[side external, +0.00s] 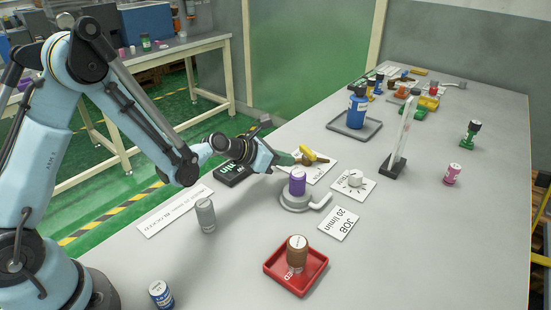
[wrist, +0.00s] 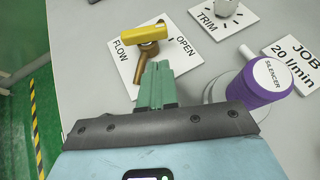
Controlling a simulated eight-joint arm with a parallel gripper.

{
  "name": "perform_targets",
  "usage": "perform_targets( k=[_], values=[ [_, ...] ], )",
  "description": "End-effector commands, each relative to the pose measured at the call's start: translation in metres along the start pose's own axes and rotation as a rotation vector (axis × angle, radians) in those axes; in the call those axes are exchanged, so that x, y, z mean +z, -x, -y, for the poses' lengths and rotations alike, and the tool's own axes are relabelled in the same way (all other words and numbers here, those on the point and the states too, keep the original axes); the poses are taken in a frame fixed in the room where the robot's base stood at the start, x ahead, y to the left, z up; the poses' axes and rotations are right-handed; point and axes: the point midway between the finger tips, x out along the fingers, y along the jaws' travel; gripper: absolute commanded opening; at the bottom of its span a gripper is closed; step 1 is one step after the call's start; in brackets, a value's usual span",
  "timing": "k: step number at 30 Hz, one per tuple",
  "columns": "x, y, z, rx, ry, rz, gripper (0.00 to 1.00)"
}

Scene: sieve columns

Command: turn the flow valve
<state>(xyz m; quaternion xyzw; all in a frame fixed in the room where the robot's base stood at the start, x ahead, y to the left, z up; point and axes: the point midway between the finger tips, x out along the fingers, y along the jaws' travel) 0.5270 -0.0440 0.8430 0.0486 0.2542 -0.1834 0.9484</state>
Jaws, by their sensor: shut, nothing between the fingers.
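The flow valve (wrist: 148,50) is a brass-coloured body with a yellow lever (wrist: 145,34). It stands on a white plate (wrist: 121,66) marked FLOW on the left and OPEN on the right. The lever lies roughly across the top of the plate in the wrist view. In the side view the yellow lever (side external: 316,158) shows just beyond my fingers. My gripper (wrist: 158,66) has green fingers shut together with nothing between them. The fingertips overlap the valve's lower part in the wrist view; I cannot tell whether they touch it. The side view shows my gripper (side external: 297,158) low beside the valve.
A purple SILENCER cylinder (wrist: 262,82) on a grey base stands close right of my fingers. A TRIM dial (side external: 355,178) and JOB 20 l/min card (side external: 338,223) lie nearby. A red tray (side external: 271,268) holds a brown cylinder.

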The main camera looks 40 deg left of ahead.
Motion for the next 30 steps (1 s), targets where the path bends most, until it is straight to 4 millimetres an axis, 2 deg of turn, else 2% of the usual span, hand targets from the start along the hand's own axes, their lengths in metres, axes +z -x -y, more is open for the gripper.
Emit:
perform_targets(
  k=[3, 9, 24, 30],
  values=[
    [0.004, -0.018, 0.000, 0.000, -0.002, 0.001, 0.00],
    [0.016, -0.037, 0.000, 0.000, -0.002, 0.000, 0.00],
    [0.021, -0.044, 0.001, 0.000, -0.001, 0.001, 0.00],
    [0.029, -0.060, 0.012, -0.002, -0.003, 0.002, 0.00]
  ],
)
